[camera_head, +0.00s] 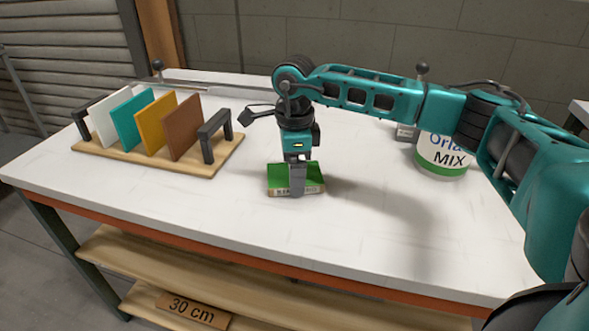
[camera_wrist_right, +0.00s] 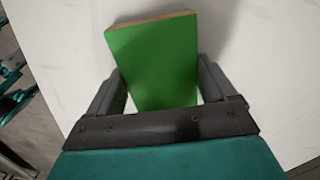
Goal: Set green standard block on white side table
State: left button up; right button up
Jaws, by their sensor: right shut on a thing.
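The green block (camera_head: 312,172) is a flat green slab with a pale edge, at the middle of the white-topped table (camera_head: 230,215) in the head view. My right gripper (camera_head: 298,180) points down and is shut on it. In the right wrist view the green block (camera_wrist_right: 155,60) fills the space between the two dark fingers of my right gripper (camera_wrist_right: 158,88). I cannot tell whether its underside touches the tabletop. A second pale surface (camera_head: 580,108) shows only a corner at the right edge. My left gripper is not in view.
A wooden rack (camera_head: 150,155) holding white, teal, yellow-orange and brown panels stands at the left. A white and green can (camera_head: 443,155) marked MIX stands at the right behind my arm. The front middle of the tabletop is clear. A wooden shelf (camera_head: 230,270) lies below.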

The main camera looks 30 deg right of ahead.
jog(key=shift+f, duration=0.15)
jog(key=o, duration=0.9)
notch_tip(320, 180, up, 12)
jog(key=p, duration=0.2)
jog(key=shift+r, duration=0.2)
